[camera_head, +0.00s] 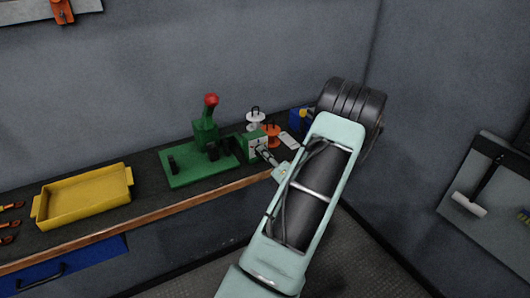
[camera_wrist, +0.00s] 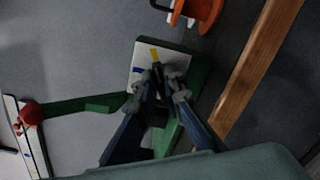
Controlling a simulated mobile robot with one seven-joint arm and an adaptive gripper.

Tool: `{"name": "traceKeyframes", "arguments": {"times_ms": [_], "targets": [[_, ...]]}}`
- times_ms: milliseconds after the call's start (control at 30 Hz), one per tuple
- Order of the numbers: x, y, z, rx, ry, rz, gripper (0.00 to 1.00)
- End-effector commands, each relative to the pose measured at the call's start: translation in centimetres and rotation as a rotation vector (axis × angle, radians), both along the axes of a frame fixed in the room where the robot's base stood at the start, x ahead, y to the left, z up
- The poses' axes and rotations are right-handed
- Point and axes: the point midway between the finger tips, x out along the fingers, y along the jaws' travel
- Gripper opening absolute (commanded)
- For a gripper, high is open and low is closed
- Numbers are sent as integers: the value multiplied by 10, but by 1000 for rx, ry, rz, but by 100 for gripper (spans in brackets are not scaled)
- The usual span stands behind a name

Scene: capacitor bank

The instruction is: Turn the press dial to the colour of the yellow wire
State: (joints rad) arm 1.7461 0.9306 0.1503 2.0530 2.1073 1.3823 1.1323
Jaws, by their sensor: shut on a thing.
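The green press (camera_head: 205,135) with a red-knobbed lever stands on the workbench in the head view. Its white dial plate (camera_head: 257,143) sits on a green block at its right side. In the wrist view the dial plate (camera_wrist: 143,62) shows a yellow mark at its top and a blue mark at its left. My gripper (camera_wrist: 158,82) is shut on the dark dial knob in front of the plate. The fingers hide most of the knob and the rest of the plate, so its exact pointing is unclear. I cannot make out the yellow wire in either view.
An orange spool (camera_head: 272,131) and a white spool (camera_head: 255,119) stand just behind the dial. A blue item (camera_head: 299,119) with yellow on it is near the corner. A yellow tray (camera_head: 85,196) lies left on the bench. The wooden bench edge (camera_wrist: 255,75) runs close beside my gripper.

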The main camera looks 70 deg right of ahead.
Motion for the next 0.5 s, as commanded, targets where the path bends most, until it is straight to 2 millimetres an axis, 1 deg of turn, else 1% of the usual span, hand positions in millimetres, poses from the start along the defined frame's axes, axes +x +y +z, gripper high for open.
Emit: {"name": "traceKeyframes", "arguments": {"times_ms": [33,433,467,500], "targets": [[1,-1,4,-3,-8,1,0],[2,-1,4,0,-12,1,0],[2,-1,4,-1,-11,0,12],[1,-1,4,-1,-11,0,16]]}}
